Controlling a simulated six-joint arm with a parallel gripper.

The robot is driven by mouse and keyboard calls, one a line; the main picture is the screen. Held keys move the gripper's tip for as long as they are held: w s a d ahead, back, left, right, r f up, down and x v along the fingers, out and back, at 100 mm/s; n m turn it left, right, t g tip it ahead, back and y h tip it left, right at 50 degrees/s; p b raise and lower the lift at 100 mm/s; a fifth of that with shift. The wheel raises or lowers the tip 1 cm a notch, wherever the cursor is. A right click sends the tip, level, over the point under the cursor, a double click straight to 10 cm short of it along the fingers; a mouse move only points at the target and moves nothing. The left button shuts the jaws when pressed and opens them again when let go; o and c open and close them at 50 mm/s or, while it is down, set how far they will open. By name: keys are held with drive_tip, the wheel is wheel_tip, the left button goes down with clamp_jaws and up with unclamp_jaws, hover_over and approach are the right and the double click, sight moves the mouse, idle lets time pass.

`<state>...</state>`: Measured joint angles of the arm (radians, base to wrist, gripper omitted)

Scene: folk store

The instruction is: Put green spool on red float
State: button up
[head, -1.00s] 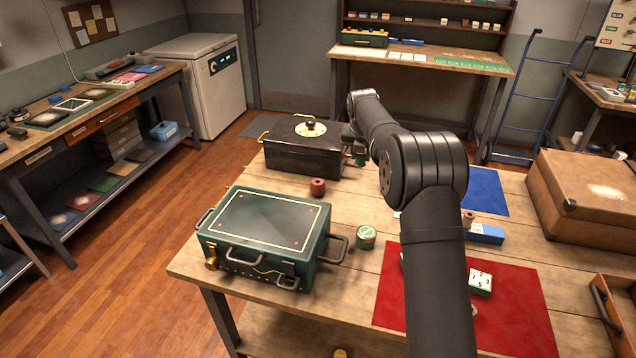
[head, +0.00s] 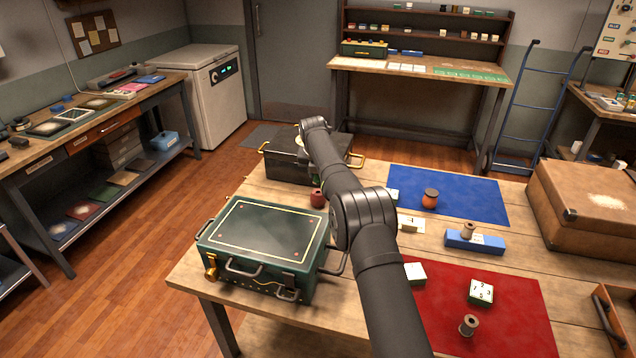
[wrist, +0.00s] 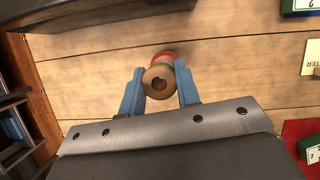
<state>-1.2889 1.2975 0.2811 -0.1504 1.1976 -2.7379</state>
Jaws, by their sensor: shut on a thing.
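The green spool (wrist: 149,76) shows in the wrist view as a tan, holed end with a green band behind it. My gripper (wrist: 158,82) has its blue fingers shut on the spool's sides. A red round thing, apparently the red float (wrist: 165,54), shows just beyond the spool and is mostly covered by it. In the head view the red float (head: 317,199) stands on the wooden table, between the dark box and green case, partly behind my arm. I cannot tell whether spool and float touch.
The green case (head: 265,240) stands in front of the float and the black box (head: 290,168) behind it.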

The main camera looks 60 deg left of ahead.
drive_tip(key=shift+f, duration=1.95)
drive_tip(key=shift+f, duration=0.2)
drive_tip(key=o, duration=0.9)
drive_tip(key=shift+o, duration=0.2)
drive_tip(key=shift+r, duration=0.15)
drive_tip(key=v, duration=1.2)
drive_tip(key=shift+w, duration=0.1)
